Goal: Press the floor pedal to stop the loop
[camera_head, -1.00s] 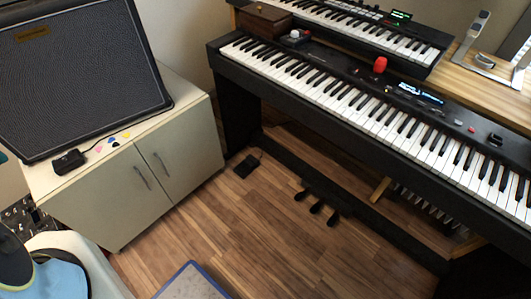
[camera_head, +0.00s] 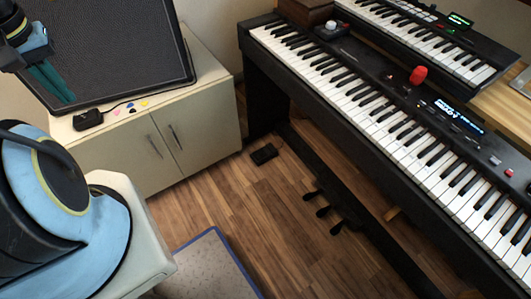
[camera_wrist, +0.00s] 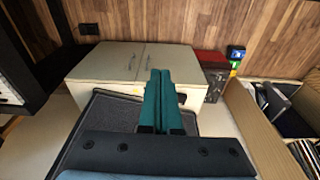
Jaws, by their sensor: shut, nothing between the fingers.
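A small black floor pedal (camera_head: 264,154) lies flat on the wooden floor, between the cream cabinet and the keyboard stand. A small black block on the floor at the top left of the wrist view (camera_wrist: 89,29) looks like the same pedal. Three piano pedals (camera_head: 322,206) stick out low under the keyboard stand. My gripper (camera_head: 60,92), with teal fingers, is in front of the speaker at the upper left, well apart from the floor pedal. In the wrist view its fingers (camera_wrist: 161,74) are together and empty, over the speaker and cabinet.
The cream cabinet (camera_head: 160,150) carries the dark speaker (camera_head: 120,50), a small black box (camera_head: 88,118) with a cable, and several coloured picks. The long keyboard (camera_head: 390,120) stands right. A blue-edged mat (camera_head: 205,262) lies in front. Bare floor (camera_head: 240,190) surrounds the pedal.

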